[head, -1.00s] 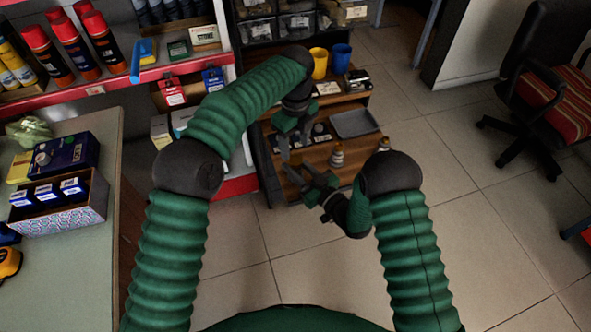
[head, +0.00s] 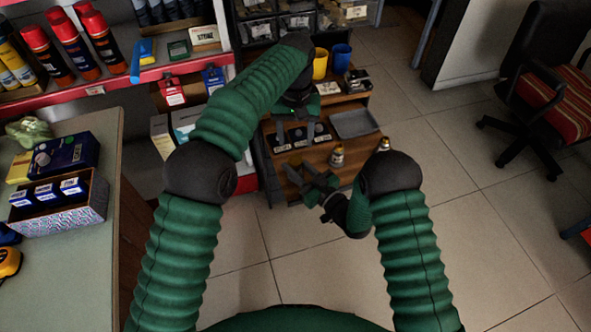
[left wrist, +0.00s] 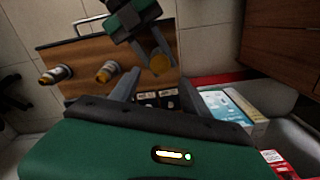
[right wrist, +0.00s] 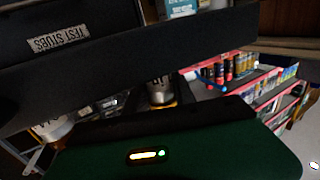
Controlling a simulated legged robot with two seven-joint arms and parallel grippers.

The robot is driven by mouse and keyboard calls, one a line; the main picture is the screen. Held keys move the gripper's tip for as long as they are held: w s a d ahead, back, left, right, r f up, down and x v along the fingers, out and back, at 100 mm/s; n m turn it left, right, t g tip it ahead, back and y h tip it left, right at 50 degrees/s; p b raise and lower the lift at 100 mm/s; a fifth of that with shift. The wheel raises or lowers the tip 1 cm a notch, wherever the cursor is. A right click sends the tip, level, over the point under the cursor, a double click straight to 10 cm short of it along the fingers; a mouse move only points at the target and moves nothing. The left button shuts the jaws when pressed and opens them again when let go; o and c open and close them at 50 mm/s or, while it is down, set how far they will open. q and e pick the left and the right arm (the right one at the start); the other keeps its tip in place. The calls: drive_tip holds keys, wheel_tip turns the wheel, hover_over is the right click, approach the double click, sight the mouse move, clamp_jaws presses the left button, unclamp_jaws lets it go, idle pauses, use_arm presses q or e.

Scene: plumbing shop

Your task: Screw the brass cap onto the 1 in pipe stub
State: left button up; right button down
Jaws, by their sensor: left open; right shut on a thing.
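The brass cap (left wrist: 160,64) shows as a small round yellowish piece at the fingertips of my right gripper (left wrist: 157,54) in the left wrist view. That gripper is shut on it; in the head view the right gripper (head: 292,172) hangs in front of the low wooden bench. My left gripper (left wrist: 157,92) is open and empty, with the right gripper beyond its fingers. Labelled plates (head: 300,137) stand on the bench. I cannot tell which stub is the 1 in one.
Two brass-topped fittings (left wrist: 55,75) (left wrist: 106,71) stand on the bench. A grey tray (head: 355,124) and yellow and blue cups (head: 320,62) (head: 341,58) sit behind. Open floor lies right.

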sight(295, 159)
use_arm(q)
drive_tip(key=shift+f, duration=0.1)
wheel_tip(295, 159, down, 8)
drive_tip(key=shift+r, duration=0.1)
idle(0.3)
clamp_jaws()
idle(0.4)
drive_tip(key=shift+o, duration=0.9)
unclamp_jaws()
